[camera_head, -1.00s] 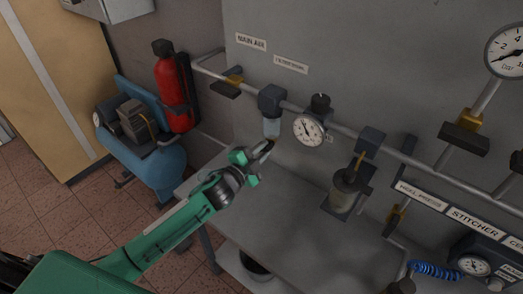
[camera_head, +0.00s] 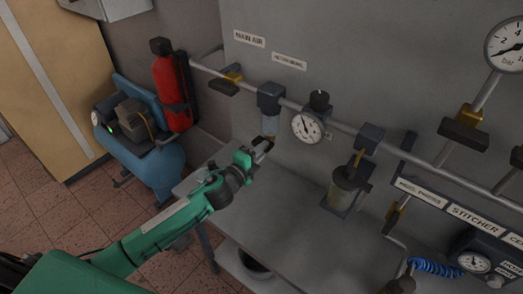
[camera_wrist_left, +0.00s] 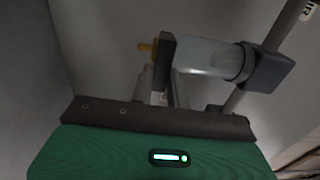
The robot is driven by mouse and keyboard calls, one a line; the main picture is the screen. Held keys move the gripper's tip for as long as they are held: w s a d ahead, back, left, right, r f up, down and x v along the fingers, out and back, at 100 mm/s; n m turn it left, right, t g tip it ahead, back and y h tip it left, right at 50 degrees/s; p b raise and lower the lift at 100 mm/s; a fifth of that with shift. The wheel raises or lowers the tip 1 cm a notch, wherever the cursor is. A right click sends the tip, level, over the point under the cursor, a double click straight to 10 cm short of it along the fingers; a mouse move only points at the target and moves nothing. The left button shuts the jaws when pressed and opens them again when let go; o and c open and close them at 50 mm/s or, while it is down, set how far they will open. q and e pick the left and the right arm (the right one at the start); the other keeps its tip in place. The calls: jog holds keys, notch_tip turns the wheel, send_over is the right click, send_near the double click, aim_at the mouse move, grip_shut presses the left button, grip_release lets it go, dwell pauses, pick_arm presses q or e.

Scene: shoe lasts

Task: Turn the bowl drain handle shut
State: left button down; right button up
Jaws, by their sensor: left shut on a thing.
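The clear filter bowl (camera_head: 269,125) hangs under a dark block on the wall pipe, left of a round gauge. My left gripper (camera_head: 265,145) is at the bowl's lower end, shut on the drain handle, which its fingers mostly hide in the head view. In the left wrist view the bowl (camera_wrist_left: 208,57) lies sideways to the right of the dark fingers (camera_wrist_left: 168,75). A small yellow piece, the drain handle (camera_wrist_left: 146,47), pokes out on the left of the fingers. The handle's exact angle is hard to tell. My right gripper is not in view.
The round gauge (camera_head: 307,127) sits close right of the bowl. A second bowl unit (camera_head: 345,188) hangs further right. A grey bench (camera_head: 300,215) lies below. A red extinguisher (camera_head: 172,92) stands at the left.

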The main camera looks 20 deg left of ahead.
pick_arm(q)
jog(key=shift+f, duration=0.1)
jog(key=c, duration=1.4)
grip_release()
jog(key=shift+o, duration=0.2)
jog(key=b+v, duration=0.4)
jog(key=v, duration=0.9)
jog(key=shift+s+b, duration=0.4)
jog(key=shift+a, duration=0.1)
